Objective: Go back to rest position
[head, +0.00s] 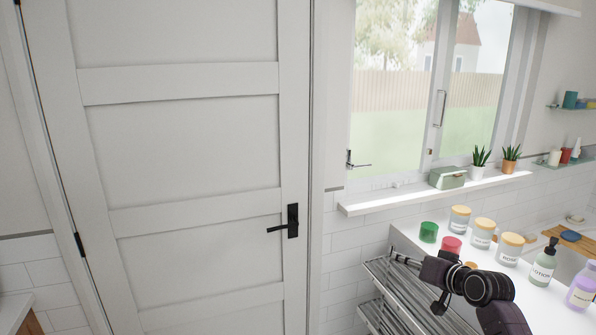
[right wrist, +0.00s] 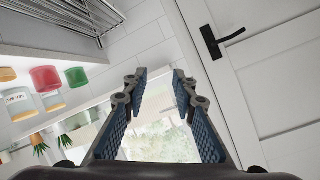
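My right gripper (head: 441,285) is in the lower right of the head view, in front of the white counter and the towel rack. In the right wrist view its two blue-padded fingers (right wrist: 160,92) stand apart with nothing between them. My left gripper is not in the head view.
A closed white door (head: 190,150) with a black handle (head: 292,221) fills the left. The counter holds a green cup (head: 428,232), a red cup (head: 451,246), lidded jars (head: 482,234) and a lotion bottle (head: 543,264).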

